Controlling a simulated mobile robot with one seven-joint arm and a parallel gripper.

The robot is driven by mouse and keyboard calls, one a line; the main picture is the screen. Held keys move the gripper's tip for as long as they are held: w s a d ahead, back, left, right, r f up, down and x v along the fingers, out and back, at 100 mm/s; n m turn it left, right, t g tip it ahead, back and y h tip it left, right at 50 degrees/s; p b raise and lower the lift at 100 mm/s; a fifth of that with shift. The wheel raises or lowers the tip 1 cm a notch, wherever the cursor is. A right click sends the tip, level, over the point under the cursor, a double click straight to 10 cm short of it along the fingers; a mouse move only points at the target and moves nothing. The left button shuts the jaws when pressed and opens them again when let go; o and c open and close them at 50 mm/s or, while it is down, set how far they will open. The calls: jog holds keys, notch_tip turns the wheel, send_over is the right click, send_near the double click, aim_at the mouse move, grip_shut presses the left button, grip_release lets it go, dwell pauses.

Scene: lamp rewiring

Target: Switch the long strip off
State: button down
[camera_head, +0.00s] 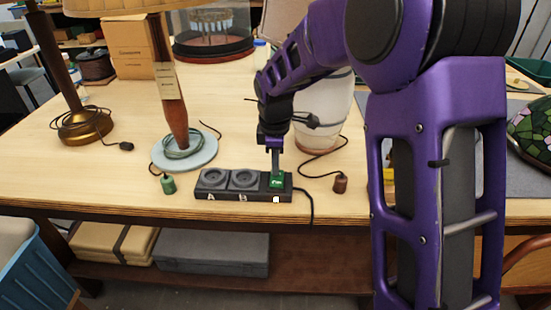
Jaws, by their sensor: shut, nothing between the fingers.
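The long strip (222,195) is a dark grey block near the front edge of the table. It has two round sockets marked A and B. At its right end is a green switch (277,181) with small light lettering, and a small white square shows on the front face below it. My gripper (276,174) points down at the switch from above, its fingers shut and empty. The fingertips look to be at or just above the switch; I cannot tell whether they touch. They partly hide the switch's back edge.
A wooden-stemmed lamp (174,110) with a green plug (168,184) stands left of the strip. A brass lamp (83,125) is farther left. A white lamp base (325,110) stands behind my gripper, with a brown plug (340,183) at right. A black cord leaves the strip's right end.

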aim_at(275, 184)
jog(key=shift+f, duration=0.1)
jog(key=shift+f, duration=0.2)
jog(key=shift+s, duration=0.1)
dwell(0.3)
jog(key=shift+s+r, duration=0.2)
jog(key=shift+s, duration=0.45)
jog(key=shift+r, duration=0.15)
jog(key=shift+r+p, duration=0.3)
jog(key=shift+p, duration=0.2)
notch_tip(275, 184, up, 13)
jog(key=s+p, duration=0.1)
jog(key=p, duration=0.2)
jog(key=shift+s+p, duration=0.3)
jog(key=shift+p, duration=0.1)
